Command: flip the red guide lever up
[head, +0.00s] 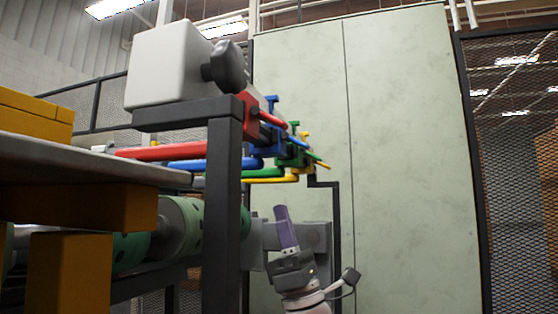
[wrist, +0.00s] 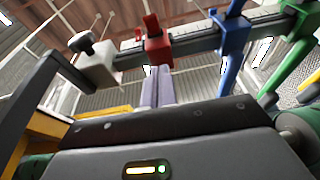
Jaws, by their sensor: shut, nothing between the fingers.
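The red guide lever (head: 272,119) is a short red rod. It sticks out to the right and slightly down from a red block (head: 249,116) on the rail. In the wrist view the red block (wrist: 158,46) sits just beyond my fingertips, with the red lever (wrist: 151,25) above it in the picture. My gripper (head: 281,210) has purple fingers pressed together and pointing up, with nothing between them. It is below the lever in the head view and appears apart from it. The fingers also show in the wrist view (wrist: 158,70).
Blue (head: 270,140), green (head: 297,142) and yellow guides follow along the same rail. A white box with a dark knob (head: 226,66) tops a dark post (head: 222,215) on the left. Green-and-grey rollers (head: 182,226) lie below.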

